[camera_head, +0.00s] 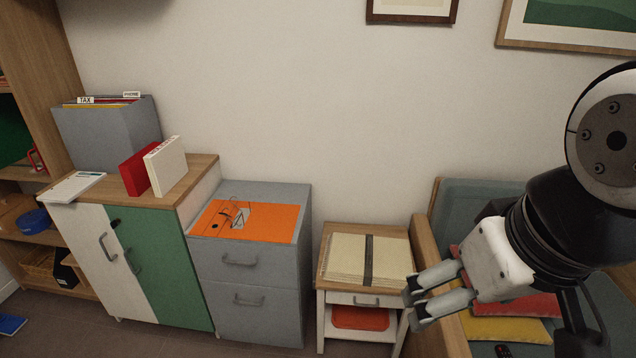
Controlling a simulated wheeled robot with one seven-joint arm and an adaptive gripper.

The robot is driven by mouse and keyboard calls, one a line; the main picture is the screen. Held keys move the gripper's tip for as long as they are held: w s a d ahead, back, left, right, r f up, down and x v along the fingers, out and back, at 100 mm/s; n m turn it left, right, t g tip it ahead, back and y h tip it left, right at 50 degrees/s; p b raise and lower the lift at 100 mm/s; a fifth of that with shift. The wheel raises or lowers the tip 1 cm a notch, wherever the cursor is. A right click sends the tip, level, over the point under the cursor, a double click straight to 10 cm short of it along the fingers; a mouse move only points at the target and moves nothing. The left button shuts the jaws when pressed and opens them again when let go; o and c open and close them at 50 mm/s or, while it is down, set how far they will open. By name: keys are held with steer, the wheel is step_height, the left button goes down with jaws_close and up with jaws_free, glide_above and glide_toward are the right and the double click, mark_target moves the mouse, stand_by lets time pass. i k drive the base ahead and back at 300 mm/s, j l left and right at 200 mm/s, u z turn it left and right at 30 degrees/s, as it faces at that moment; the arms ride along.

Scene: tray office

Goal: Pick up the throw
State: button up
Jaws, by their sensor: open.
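I cannot pick out the throw for certain. A cream, layered flat stack with a dark band across it (345,255) lies on the small side table (322,275); it may be folded cloth or papers. On the grey-green sofa (480,205), a red cushion or cloth (535,305) and a yellow one (500,328) lie partly hidden behind my arm. My gripper (413,299) is open and empty. In the picture its fingertips point left, over the sofa's wooden arm and just right of the side table. Its height above them is hard to tell.
A grey drawer cabinet (250,270) with an orange folder (280,222) stands left of the side table. Further left, a white and green cupboard (150,265) bears binders. The sofa's wooden arm (428,250) rises beside the side table. Dark floor shows in front.

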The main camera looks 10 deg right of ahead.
mark_target(368, 260)
steer(key=i+j+z, duration=0.1)
steer(key=i+j, duration=0.15)
steer(key=i+j+z, duration=0.1)
steer(key=j, duration=0.35)
steer(key=i+j+z, duration=0.1)
steer(key=i+j, duration=0.2)
steer(key=i+j+z, duration=0.1)
steer(key=j, duration=0.4)
steer(key=i+j+z, duration=0.1)
steer(key=i+j, duration=0.15)
steer(key=j, duration=0.15)
